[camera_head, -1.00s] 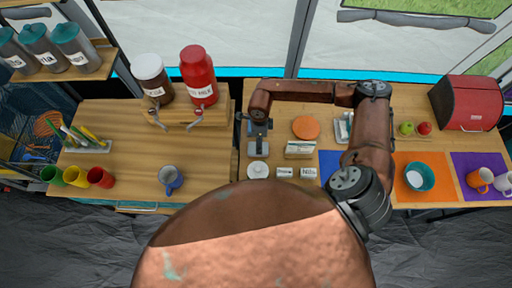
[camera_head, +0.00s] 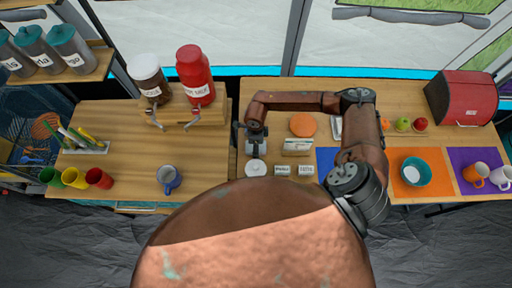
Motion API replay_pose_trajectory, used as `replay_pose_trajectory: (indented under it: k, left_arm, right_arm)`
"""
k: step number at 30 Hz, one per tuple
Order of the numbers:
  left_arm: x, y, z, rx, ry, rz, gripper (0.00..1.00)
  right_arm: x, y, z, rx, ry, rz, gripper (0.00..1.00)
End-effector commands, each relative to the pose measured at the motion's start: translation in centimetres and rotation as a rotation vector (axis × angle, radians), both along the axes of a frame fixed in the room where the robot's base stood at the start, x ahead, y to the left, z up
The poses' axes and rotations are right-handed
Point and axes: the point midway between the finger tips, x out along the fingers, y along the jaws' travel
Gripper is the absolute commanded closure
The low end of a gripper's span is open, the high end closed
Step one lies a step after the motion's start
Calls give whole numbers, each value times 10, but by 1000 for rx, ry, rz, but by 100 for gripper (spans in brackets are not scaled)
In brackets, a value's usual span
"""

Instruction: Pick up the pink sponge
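I cannot make out a pink sponge in the head view. My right arm comes in from the right and reaches across the right-hand table toward its left end. My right gripper (camera_head: 256,149) is there, above the table behind a round white lid-like object (camera_head: 256,169). It is small and dark, and I cannot tell whether its fingers are open or hold anything. My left gripper is not in view. My arm covers part of the table.
Near the gripper are an orange disc (camera_head: 303,125) and a small packet box (camera_head: 297,146). A teal bowl (camera_head: 415,171), mugs and a red bread bin (camera_head: 462,98) stand at the right. A blue mug (camera_head: 168,179) stands on the left table, amid free room.

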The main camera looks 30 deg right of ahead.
Motion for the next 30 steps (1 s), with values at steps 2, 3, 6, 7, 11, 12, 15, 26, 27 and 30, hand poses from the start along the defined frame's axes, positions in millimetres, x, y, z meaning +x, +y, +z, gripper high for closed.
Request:
replay_pose_trajectory:
  k: [2, 3, 6, 7, 11, 12, 15, 26, 27, 30]
  left_arm:
    - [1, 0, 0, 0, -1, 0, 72]
    - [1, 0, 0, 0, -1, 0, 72]
    - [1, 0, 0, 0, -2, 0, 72]
    - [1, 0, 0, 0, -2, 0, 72]
    - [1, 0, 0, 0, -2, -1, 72]
    - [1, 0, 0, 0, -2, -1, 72]
    - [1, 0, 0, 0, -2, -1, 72]
    - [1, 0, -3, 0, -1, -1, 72]
    - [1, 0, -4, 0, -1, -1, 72]
    - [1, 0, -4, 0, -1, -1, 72]
  right_arm:
    - [0, 0, 0, 0, 0, 0, 46]
    - [0, 0, 0, 0, 0, -1, 49]
    - [0, 0, 0, 0, 0, -1, 56]
    - [0, 0, 0, 0, 0, -1, 58]
    - [0, 0, 0, 0, 0, -1, 62]
    - [0, 0, 0, 0, 0, -1, 62]
    - [0, 0, 0, 0, 0, -1, 62]
    - [1, 0, 27, 0, -4, 0, 62]
    - [1, 0, 34, 1, -4, 1, 62]
    - [-1, 21, 54, 4, -3, 7, 62]
